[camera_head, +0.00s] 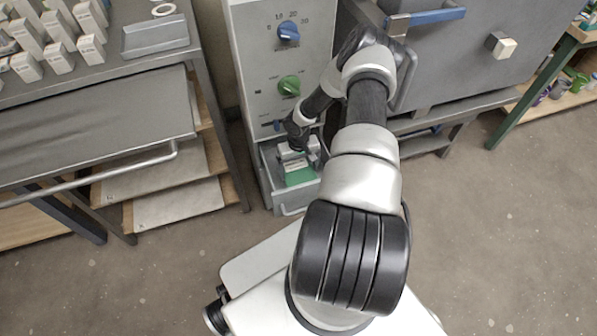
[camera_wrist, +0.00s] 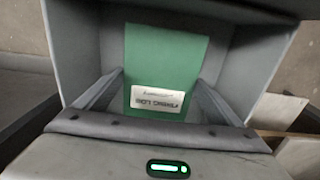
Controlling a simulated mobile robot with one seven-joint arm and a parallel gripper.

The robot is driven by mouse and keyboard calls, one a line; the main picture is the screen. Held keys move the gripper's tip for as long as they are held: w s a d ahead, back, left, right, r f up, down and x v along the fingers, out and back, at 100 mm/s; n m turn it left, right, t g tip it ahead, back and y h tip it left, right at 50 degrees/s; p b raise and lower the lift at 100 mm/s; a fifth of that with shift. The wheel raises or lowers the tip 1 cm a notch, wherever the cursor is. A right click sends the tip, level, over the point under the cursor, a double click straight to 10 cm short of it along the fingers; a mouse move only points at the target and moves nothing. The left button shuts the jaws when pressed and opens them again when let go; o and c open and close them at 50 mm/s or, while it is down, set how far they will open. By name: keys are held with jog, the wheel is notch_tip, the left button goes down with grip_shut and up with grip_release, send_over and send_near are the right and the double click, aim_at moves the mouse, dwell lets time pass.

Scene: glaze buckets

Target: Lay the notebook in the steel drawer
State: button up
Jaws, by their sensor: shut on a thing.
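The green notebook (camera_wrist: 165,58) has a white label with dark lettering that appears upside down in the wrist view. It also shows in the head view (camera_head: 300,177). My gripper (camera_wrist: 162,88) is shut on the notebook, with one finger at each side of it. In the head view my gripper (camera_head: 294,160) points down over the open steel drawer (camera_head: 292,209) at the bottom of the control cabinet. In the wrist view the drawer's grey walls (camera_wrist: 75,45) surround the notebook on the visible sides. Whether the notebook touches the drawer floor I cannot tell.
The cabinet (camera_head: 250,60) above the drawer has a blue knob (camera_head: 288,31) and a green knob (camera_head: 289,85). A metal rack (camera_head: 90,110) with shelves stands at left. A grey kiln (camera_head: 450,60) stands at right. Open floor (camera_head: 490,230) lies at lower right.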

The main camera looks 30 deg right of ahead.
aim_at(298, 172)
jog(key=shift+f, duration=0.6)
jog(key=shift+f, duration=0.2)
jog(key=o, duration=1)
notch_tip(298, 172, up, 12)
jog(key=p, duration=0.2)
jog(key=shift+r+p, duration=0.2)
jog(key=shift+p, duration=0.1)
